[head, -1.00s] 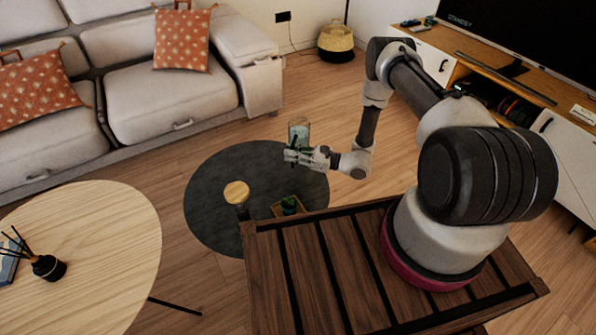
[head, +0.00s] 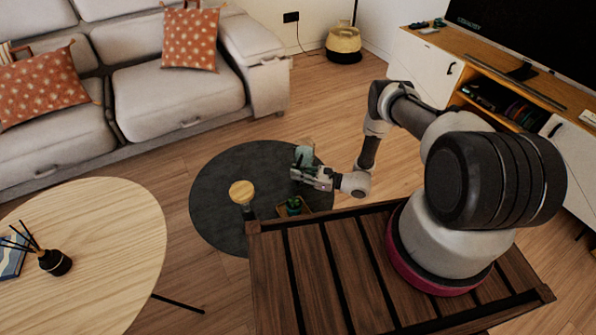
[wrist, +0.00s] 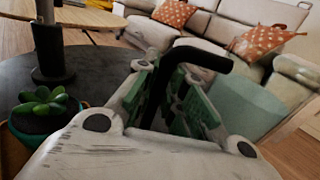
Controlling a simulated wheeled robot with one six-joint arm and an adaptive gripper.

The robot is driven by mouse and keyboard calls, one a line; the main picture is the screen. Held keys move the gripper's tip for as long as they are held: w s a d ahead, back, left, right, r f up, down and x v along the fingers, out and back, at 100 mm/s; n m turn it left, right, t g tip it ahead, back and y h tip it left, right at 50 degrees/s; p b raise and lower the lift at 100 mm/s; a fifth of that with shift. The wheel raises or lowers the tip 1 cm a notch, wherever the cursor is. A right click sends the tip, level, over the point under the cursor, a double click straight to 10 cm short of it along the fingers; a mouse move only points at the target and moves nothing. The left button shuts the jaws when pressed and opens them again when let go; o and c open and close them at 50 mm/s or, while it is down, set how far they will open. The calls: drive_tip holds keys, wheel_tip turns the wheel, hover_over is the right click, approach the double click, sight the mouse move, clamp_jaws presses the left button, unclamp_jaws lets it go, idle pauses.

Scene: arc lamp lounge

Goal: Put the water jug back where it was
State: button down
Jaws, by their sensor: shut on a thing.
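The water jug (head: 303,154) is a clear cylinder with blue-green water and a black handle. In the head view it is at the right part of the dark round table (head: 222,205). In the wrist view the jug (wrist: 246,106) is beyond my fingers, with its black handle between them. My gripper (head: 300,172) is shut on the handle, and its green-padded fingers (wrist: 186,95) show in the wrist view. The jug looks about upright. Its base is hidden behind the gripper, so I cannot tell whether it touches the table.
A potted succulent (head: 293,205) stands in a small wooden tray close to the gripper. A dark item with a round wooden top (head: 241,191) is to its left. A light wooden table (head: 110,235) is at left, and a sofa (head: 175,100) is behind. The dark table's left part is clear.

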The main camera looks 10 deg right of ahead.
drive_tip(key=shift+f, duration=0.1)
drive_tip(key=c, duration=1.5)
unclamp_jaws()
